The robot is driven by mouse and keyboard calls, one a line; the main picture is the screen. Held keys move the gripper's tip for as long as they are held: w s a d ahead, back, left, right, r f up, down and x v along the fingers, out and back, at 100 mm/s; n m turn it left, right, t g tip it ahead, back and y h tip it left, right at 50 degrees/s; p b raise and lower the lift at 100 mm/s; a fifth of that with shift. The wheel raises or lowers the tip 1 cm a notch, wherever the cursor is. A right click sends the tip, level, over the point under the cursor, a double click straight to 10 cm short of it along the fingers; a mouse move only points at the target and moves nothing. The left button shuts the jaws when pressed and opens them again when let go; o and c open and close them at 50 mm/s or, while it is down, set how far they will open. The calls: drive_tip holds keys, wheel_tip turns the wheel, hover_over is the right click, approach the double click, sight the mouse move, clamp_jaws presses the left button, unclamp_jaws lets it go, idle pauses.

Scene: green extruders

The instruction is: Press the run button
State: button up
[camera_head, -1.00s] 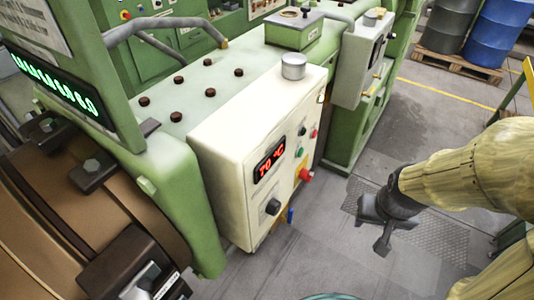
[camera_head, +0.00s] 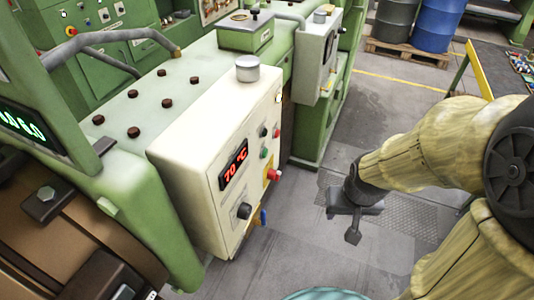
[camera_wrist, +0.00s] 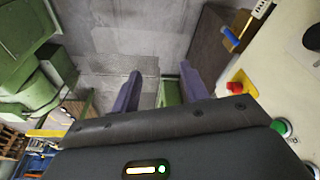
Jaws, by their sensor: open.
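A cream control box (camera_head: 190,165) on the green machine carries a red "70 °C" display (camera_head: 233,163), a black knob (camera_head: 244,210) and small buttons. A green button (camera_head: 264,153) sits right of the display, and a red mushroom button (camera_head: 274,175) on a yellow plate is below it. In the wrist view, the green button (camera_wrist: 281,127) and red button (camera_wrist: 235,88) are at the right. No button label is readable. My gripper (camera_head: 353,222) is open and empty, to the right of the box and apart from it. Its two fingers (camera_wrist: 158,82) show in the wrist view.
A second grey panel box (camera_head: 317,55) projects from the machine farther back. Blue (camera_head: 438,25) and dark (camera_head: 396,20) drums stand on a pallet at the back. A yellow rail (camera_head: 480,70) is at the right. Grey floor beside the box is open.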

clamp_jaws()
idle(1.5)
